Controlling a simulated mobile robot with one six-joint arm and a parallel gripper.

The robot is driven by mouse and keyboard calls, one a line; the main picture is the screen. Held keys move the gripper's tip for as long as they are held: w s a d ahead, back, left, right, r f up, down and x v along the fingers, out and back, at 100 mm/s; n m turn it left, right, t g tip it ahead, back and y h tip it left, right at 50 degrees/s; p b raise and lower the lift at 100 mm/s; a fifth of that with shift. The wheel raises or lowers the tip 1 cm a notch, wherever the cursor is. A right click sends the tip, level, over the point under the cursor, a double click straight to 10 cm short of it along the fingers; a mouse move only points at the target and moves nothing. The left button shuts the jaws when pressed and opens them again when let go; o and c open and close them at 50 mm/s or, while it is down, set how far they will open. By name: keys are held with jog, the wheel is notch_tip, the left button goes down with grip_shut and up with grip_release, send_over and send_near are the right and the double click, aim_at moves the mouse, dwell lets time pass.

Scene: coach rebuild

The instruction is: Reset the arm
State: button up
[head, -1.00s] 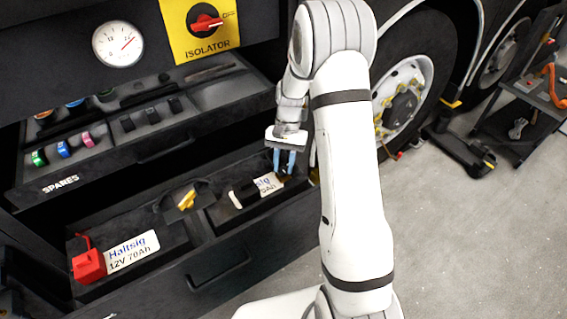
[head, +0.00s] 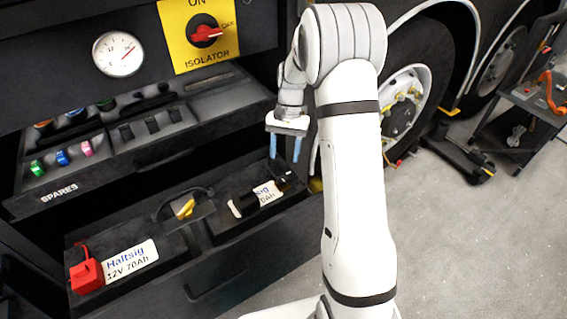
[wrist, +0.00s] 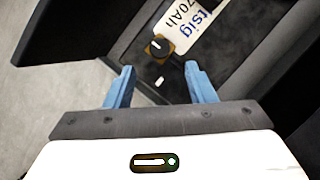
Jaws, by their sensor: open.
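My gripper (head: 285,148) has two blue fingers and hangs pointing down above the right end of the open battery drawer. It is open, with nothing between the fingers. In the wrist view my gripper (wrist: 160,87) is over the end of the right battery (wrist: 205,60), by a bare terminal post (wrist: 158,46). The right battery (head: 263,192) has a white label, partly covered by a black part. The left battery (head: 128,258) carries a red terminal cover (head: 87,277).
A yellow piece on a dark cable (head: 185,208) lies between the batteries. The spares drawer (head: 110,185) is open above, below a gauge (head: 117,54) and the isolator switch (head: 205,34). A wheel (head: 405,110) is behind my arm.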

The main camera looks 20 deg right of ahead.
jog(key=shift+w+r, duration=0.1)
jog(key=shift+r, duration=0.3)
